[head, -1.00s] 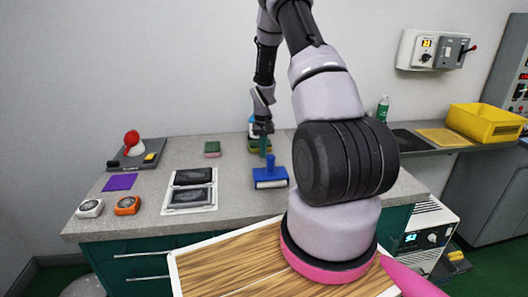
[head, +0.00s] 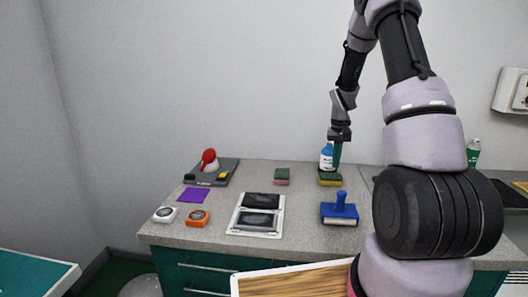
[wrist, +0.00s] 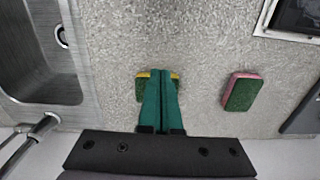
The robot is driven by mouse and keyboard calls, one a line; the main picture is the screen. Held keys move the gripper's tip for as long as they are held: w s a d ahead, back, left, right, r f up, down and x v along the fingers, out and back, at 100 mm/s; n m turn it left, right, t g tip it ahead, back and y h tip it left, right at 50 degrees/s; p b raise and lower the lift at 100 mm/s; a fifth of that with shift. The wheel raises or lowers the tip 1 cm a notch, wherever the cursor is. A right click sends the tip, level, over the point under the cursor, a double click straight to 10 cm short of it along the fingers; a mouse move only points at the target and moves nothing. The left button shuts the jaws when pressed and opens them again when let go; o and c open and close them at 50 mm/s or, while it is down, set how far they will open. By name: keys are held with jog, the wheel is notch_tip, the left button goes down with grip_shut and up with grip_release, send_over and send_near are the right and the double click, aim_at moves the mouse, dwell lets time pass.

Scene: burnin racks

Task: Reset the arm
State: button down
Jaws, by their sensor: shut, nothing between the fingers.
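My gripper (head: 337,153) hangs at the end of my arm above the back of the grey counter (head: 310,176). In the wrist view its two green fingers (wrist: 161,101) are closed together with nothing between them. A green and yellow sponge (head: 330,179) lies on the counter below the fingertips. In the wrist view the fingers cover most of that sponge, and I cannot tell whether they touch it.
A pink and green sponge (head: 282,176) lies to the left. A blue-handled tool (head: 339,210), a framed black tray (head: 257,216), orange (head: 197,218) and white (head: 165,214) timers and a purple cloth (head: 194,195) stand on the counter. A sink (wrist: 40,55) shows in the wrist view.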

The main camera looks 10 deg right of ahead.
jog(key=s+a+r+t, duration=0.1)
jog(key=s+a+r, duration=0.25)
jog(key=r, duration=0.45)
jog(key=s+a+r+t, duration=0.1)
jog(key=s+a+r, duration=0.1)
jog(key=s+r, duration=0.35)
jog(key=s+a+r+t, duration=0.2)
jog(key=a+r, duration=0.1)
jog(key=r, duration=0.6)
jog(key=s+a+r+t+y, duration=0.1)
jog(key=s+a+r, duration=0.2)
jog(key=s, duration=0.5)
jog(key=s+a+r+t+y, duration=0.1)
jog(key=s+a+r, duration=0.3)
jog(key=s, duration=0.5)
jog(key=shift+s+r+m+t, duration=0.3)
jog(key=shift+r+m+t, duration=0.1)
jog(key=shift+r+t, duration=0.2)
